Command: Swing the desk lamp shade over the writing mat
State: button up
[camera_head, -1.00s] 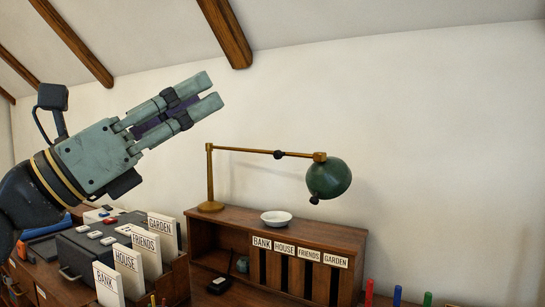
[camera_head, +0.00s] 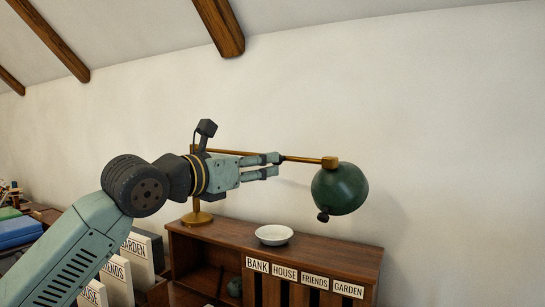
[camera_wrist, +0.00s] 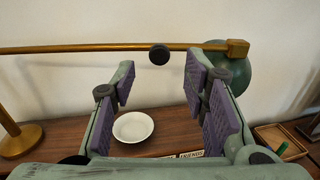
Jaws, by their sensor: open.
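The desk lamp has a green round shade (camera_head: 340,188) at the right end of a thin brass arm (camera_head: 303,158). Its brass stand (camera_head: 196,217) is on the left of the wooden shelf top. My gripper (camera_head: 277,166) is at the brass arm, left of the shade, with its fingers open and pointing right. In the wrist view the brass arm (camera_wrist: 80,48) crosses beyond my open fingers (camera_wrist: 160,70). A black knob (camera_wrist: 159,54) on it appears between the fingertips; contact cannot be told. The shade (camera_wrist: 234,65) is partly hidden behind the right finger. No writing mat is identifiable.
A white bowl (camera_head: 274,235) stands on the wooden shelf unit (camera_head: 345,250), below my gripper; labelled slots are underneath. White labelled cards (camera_head: 140,262) stand at the lower left. A small tray (camera_wrist: 280,142) shows at the wrist view's right. Wall right of the shade is clear.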

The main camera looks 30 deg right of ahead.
jog(key=p+x, duration=0.1)
jog(key=x, duration=0.4)
jog(key=shift+d, duration=0.1)
jog(key=shift+c, duration=0.6)
grip_shut()
